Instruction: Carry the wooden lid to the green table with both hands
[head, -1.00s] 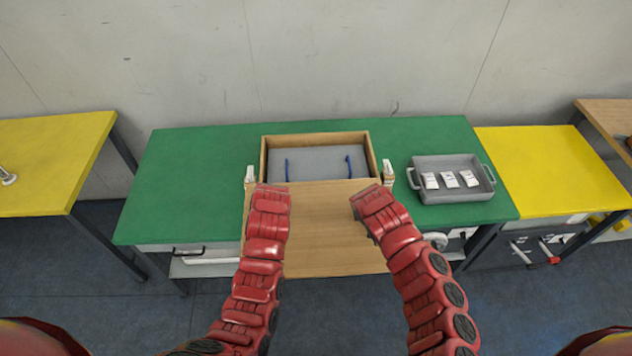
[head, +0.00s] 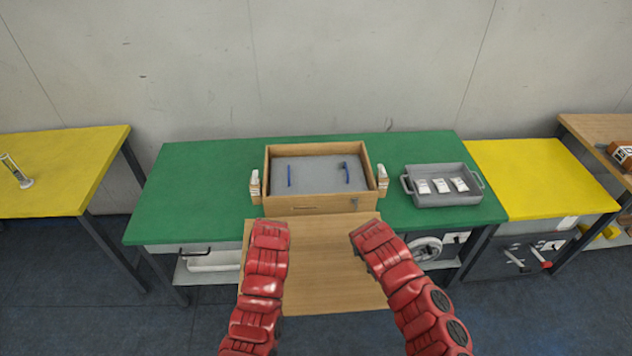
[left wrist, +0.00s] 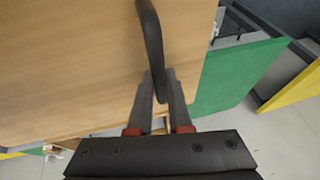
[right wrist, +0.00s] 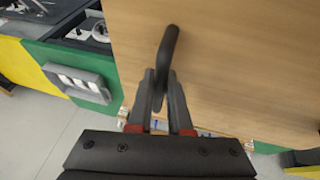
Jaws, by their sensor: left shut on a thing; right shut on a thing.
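The wooden lid (head: 325,265) is a flat light-brown board in front of my arms. In the head view it covers part of the front edge of the green table (head: 200,192); its height over the table is hard to tell. My left gripper (left wrist: 160,80) is shut on one dark handle (left wrist: 151,40) of the lid. My right gripper (right wrist: 161,82) is shut on another dark handle (right wrist: 168,48). Both sets of fingertips are hidden behind my red forearms in the head view.
An open wooden box (head: 320,204) with blue handles inside stands on the green table. White-topped pieces flank it. A grey tray (head: 442,199) with white packets is on the right. The table's left part is clear. Yellow tables (head: 62,165) (head: 530,176) stand either side.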

